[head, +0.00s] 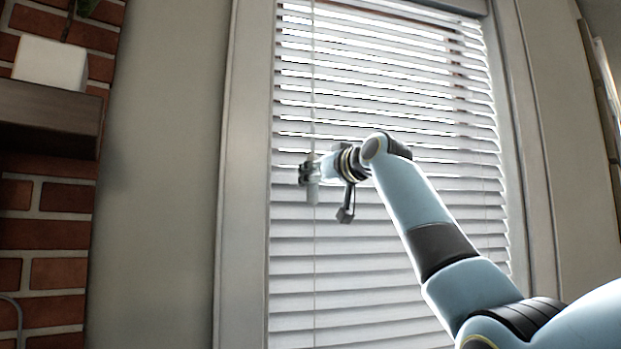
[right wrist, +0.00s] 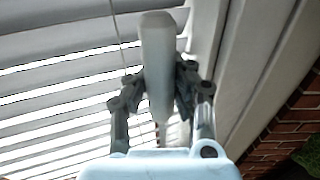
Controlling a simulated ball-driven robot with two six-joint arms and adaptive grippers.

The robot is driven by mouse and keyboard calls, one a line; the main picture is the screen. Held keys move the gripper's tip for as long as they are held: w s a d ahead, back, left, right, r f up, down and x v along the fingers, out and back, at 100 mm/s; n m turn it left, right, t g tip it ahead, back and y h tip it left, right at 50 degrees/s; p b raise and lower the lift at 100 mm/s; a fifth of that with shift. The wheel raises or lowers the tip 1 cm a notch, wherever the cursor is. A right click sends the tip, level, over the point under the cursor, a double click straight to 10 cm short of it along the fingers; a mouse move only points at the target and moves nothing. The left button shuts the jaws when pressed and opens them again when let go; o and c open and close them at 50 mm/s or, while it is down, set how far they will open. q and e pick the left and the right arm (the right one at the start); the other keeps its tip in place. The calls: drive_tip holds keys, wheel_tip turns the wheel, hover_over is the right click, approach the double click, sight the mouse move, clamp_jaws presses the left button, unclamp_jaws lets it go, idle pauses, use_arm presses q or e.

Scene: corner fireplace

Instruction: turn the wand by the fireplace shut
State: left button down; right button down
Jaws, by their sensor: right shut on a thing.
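The wand hangs in front of white window blinds (head: 400,235) near their left side. Its thin upper part (head: 313,70) runs up from my right gripper (head: 308,174) in the head view. In the right wrist view, the wand's thick pale handle (right wrist: 157,65) stands between the two fingers of the gripper (right wrist: 155,92), which are shut on it. The blind slats show bright gaps in the upper part and look closer together lower down. My left gripper is not in view.
A brick fireplace (head: 55,235) with a dark mantel (head: 50,118) stands at the left. A white pot (head: 50,62) with a plant sits on the mantel. The window frame (head: 243,200) runs close to the left of my right gripper.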

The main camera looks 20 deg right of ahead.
drive_tip(key=shift+f, duration=0.25)
drive_tip(key=c, duration=1.7)
unclamp_jaws()
drive_tip(key=o, duration=0.5)
drive_tip(key=shift+s+d+r, duration=0.15)
drive_tip(key=shift+s, duration=0.05)
drive_tip(key=shift+o, duration=0.6)
drive_tip(key=v, duration=1.2)
drive_tip(key=shift+w, duration=0.1)
